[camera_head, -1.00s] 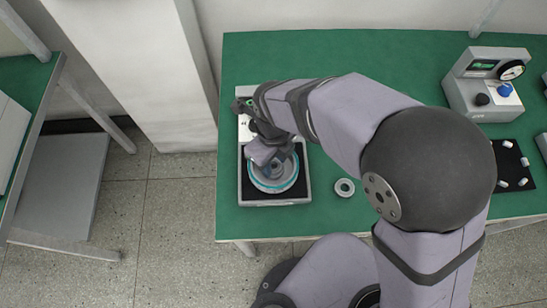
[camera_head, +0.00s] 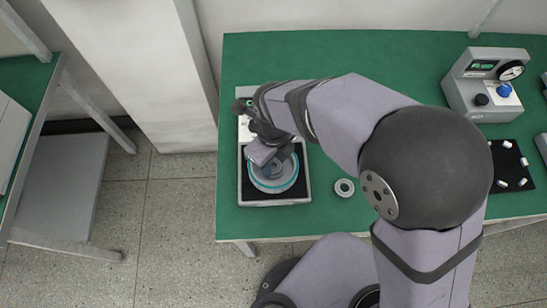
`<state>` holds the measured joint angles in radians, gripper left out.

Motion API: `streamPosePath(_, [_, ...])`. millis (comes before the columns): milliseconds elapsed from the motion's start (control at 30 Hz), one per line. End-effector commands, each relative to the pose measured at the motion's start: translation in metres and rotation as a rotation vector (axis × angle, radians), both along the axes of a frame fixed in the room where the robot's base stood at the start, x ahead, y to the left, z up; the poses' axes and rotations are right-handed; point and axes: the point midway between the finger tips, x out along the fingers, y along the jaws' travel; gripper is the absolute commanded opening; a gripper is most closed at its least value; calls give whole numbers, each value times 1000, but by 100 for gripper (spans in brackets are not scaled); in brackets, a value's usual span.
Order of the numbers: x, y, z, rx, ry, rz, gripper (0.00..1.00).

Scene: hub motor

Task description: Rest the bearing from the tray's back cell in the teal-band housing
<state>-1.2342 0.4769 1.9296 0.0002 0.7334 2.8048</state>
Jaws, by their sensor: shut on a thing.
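The teal-band housing (camera_head: 274,187) is a round grey part with a teal ring, sitting on a black-topped grey base at the table's left. My gripper (camera_head: 268,164) points down over the housing's middle, shut on what seems to be the bearing. The fingertips and the bearing are mostly hidden by my own wrist, and I cannot tell whether the bearing touches the housing. A pale tray-like piece (camera_head: 243,127) shows partly behind my wrist; its cells are hidden.
A loose grey ring (camera_head: 344,187) lies on the green table (camera_head: 400,60) right of the base. A grey instrument box (camera_head: 487,84) with a dial and knobs stands at the back right. A black mat (camera_head: 511,166) with several small pale pieces lies before it. The back middle is clear.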

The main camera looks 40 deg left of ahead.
Motion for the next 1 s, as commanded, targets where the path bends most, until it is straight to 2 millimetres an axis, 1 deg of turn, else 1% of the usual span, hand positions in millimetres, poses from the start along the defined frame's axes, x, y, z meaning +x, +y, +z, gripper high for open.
streamPosePath(100, [0, -1, -2, -4, 1, 0, 5])
streamPosePath(133, [0, -1, -2, -4, 1, 0, 36])
streamPosePath(167, [0, -1, -2, -4, 1, 0, 43])
streamPosePath(200, [-1, -1, -2, -4, 2, 0, 52])
streamPosePath(233, [-1, -1, -2, -4, 2, 0, 55])
streamPosePath(500, [-1, -2, -2, -6, 2, 0, 55])
streamPosePath(633, [-1, -1, 5, -3, 1, 0, 55])
streamPosePath(767, [0, 0, 20, 1, -1, 0, 55])
streamPosePath(1000, [0, 0, 54, 5, -2, 0, 55])
